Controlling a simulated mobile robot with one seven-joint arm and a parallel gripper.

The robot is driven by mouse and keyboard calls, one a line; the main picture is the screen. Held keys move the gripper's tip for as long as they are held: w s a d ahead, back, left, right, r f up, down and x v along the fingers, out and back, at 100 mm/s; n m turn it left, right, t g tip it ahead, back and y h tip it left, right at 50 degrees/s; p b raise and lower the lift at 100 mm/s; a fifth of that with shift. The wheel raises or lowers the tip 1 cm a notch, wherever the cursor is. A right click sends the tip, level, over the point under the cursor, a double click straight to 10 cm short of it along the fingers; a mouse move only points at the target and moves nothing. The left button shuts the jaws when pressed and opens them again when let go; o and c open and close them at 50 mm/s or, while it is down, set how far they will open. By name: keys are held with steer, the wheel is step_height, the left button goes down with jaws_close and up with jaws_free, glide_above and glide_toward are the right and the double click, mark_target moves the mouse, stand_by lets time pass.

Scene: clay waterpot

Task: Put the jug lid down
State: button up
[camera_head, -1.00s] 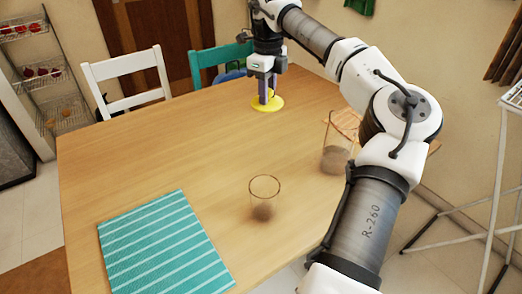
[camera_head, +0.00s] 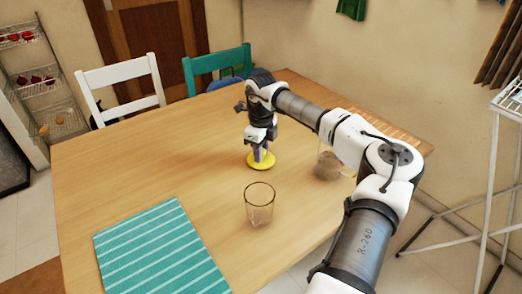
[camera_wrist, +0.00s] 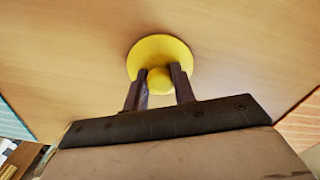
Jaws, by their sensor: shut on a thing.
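The yellow round jug lid (camera_head: 261,161) is at the fingertips of my gripper (camera_head: 261,150), over the middle of the wooden table. In the wrist view the lid (camera_wrist: 172,50) shows its knob between the two dark fingers of my gripper (camera_wrist: 159,82), which are shut on it. The lid looks level and close to the tabletop; I cannot tell whether it touches.
A clear glass (camera_head: 259,206) stands on the table (camera_head: 160,150) in front of the lid. A teal striped mat (camera_head: 158,250) lies front left. The table's left and back parts are bare. A white chair (camera_head: 122,88) and a teal chair (camera_head: 215,68) stand behind.

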steer(key=shift+f, duration=0.2)
steer(key=o, duration=1)
steer(key=shift+r, duration=0.15)
step_height(320, 180, up, 12)
steer(key=shift+r+b, duration=0.1)
steer(key=shift+b, duration=0.25)
